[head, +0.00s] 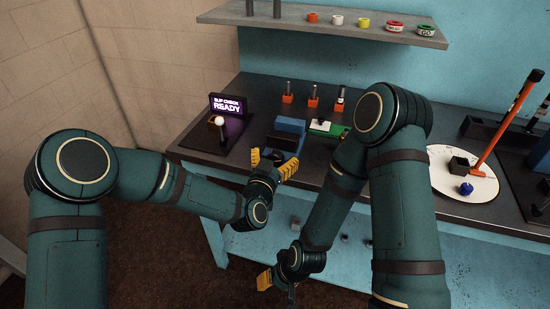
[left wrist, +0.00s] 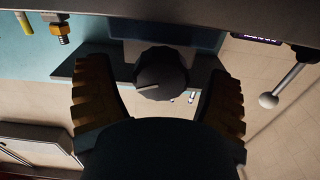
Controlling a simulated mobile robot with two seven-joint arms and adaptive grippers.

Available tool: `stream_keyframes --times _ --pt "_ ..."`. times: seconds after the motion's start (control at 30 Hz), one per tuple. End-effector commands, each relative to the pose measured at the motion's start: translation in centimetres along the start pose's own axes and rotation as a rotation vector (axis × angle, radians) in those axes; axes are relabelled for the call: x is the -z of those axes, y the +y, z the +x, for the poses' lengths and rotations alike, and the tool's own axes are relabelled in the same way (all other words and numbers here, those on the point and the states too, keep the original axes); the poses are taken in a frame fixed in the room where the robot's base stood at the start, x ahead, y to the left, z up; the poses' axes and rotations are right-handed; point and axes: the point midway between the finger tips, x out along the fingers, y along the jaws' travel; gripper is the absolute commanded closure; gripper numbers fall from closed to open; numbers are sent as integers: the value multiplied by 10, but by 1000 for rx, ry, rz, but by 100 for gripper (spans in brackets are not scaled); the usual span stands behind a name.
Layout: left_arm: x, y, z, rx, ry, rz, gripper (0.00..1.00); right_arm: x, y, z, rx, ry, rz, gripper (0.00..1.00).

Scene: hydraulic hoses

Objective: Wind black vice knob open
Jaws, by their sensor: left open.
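The knob is hard to make out there. My right gripper (head: 276,283) hangs low in front of the bench; its jaw opening is unclear.
A lit sign (head: 228,105) and a white-balled lever (head: 219,121) stand left of the vice. A green block (head: 327,128) is to its right. Small orange-based holders (head: 313,103) stand behind. A white round plate (head: 463,184) lies farther right. My right forearm crosses the bench front.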

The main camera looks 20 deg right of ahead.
Motion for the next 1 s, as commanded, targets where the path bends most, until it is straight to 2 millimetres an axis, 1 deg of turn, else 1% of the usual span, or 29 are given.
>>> stream_keyframes --times 0.03,0.07,0.1,0.17,0.2,0.23,0.27,0.47,0.67,0.87,1.0 --pt "0 0 0 0 0 0 19 0 0 0 0 0 0 53" --pt "0 0 0 0 0 0 22 0 0 0 0 0 0 53" --pt "0 0 0 0 0 0 36 0 0 0 0 0 0 53" --pt "0 0 0 0 0 0 57 0 0 0 0 0 0 53" --pt "0 0 0 0 0 0 71 0 0 0 0 0 0 53" --pt "0 0 0 0 0 0 82 0 0 0 0 0 0 53" --pt "0 0 0 0 0 0 87 0 0 0 0 0 0 53" --pt "0 0 0 0 -1 -6 87 0 0 0 0 0 0 53" --pt "0 -1 0 0 -1 -60 87 0 0 0 0 0 0 53" --pt "-1 -2 0 1 -1 -184 87 0 0 0 0 0 0 53" --pt "-1 -2 0 0 -1 -309 87 0 0 0 0 0 0 53"
